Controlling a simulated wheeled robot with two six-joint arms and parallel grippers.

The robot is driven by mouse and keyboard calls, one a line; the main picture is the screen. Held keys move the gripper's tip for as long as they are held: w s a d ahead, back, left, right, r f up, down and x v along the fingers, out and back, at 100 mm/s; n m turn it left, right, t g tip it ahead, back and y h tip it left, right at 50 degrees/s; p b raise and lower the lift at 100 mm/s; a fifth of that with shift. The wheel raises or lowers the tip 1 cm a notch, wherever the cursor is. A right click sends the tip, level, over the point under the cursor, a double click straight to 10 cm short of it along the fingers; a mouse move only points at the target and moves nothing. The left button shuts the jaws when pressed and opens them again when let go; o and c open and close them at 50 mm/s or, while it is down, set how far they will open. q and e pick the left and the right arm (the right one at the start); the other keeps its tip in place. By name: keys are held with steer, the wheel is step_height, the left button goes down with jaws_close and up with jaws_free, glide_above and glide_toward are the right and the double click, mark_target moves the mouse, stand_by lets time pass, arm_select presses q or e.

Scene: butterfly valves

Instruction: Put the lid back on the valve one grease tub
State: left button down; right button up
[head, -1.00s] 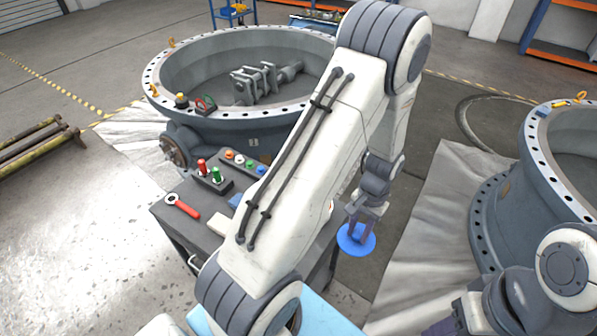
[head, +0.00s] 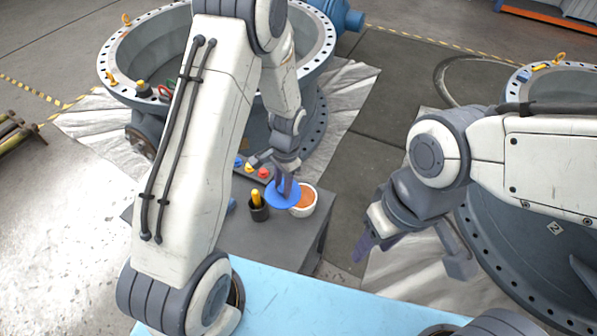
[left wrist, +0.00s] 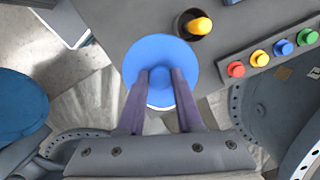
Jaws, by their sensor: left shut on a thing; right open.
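The blue round lid (head: 281,197) is held in my left gripper (head: 284,184). In the left wrist view the lid (left wrist: 160,50) faces the camera, with the two purple fingers (left wrist: 160,76) shut on its middle. The white grease tub (head: 303,211), with orange grease inside, stands on the dark cart top. In the head view the lid overlaps the tub's left side, apparently above it; I cannot tell the exact gap. In the left wrist view the lid hides most or all of the tub. My right gripper (head: 366,246) is open and empty, right of the cart.
A black cup with a yellow-topped item (head: 257,208) stands left of the tub. A strip of coloured buttons (head: 250,169) lies behind it. The large valve body (head: 120,88) stands behind the cart, and another valve (head: 490,240) is at the right.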

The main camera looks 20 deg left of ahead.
arm_select(q)
steer(key=w+d+f+m+b, duration=0.1)
steer(key=m, duration=0.4)
steer(key=w+d+f+m+t+b, duration=0.1)
steer(key=w+f+m, duration=0.1)
steer(key=m, duration=0.4)
steer(key=w+d+f+m+t, duration=0.1)
steer(key=w+d+f+m, duration=0.1)
steer(key=m, duration=0.3)
steer(key=shift+w+f+y+b, duration=0.15)
steer(key=shift+y+b, duration=0.25)
steer(key=shift+f+b, duration=0.65)
steer(key=shift+f, duration=0.3)
steer(key=shift+p, duration=0.4)
steer(key=shift+f, duration=0.15)
stand_by(0.6)
stand_by(0.6)
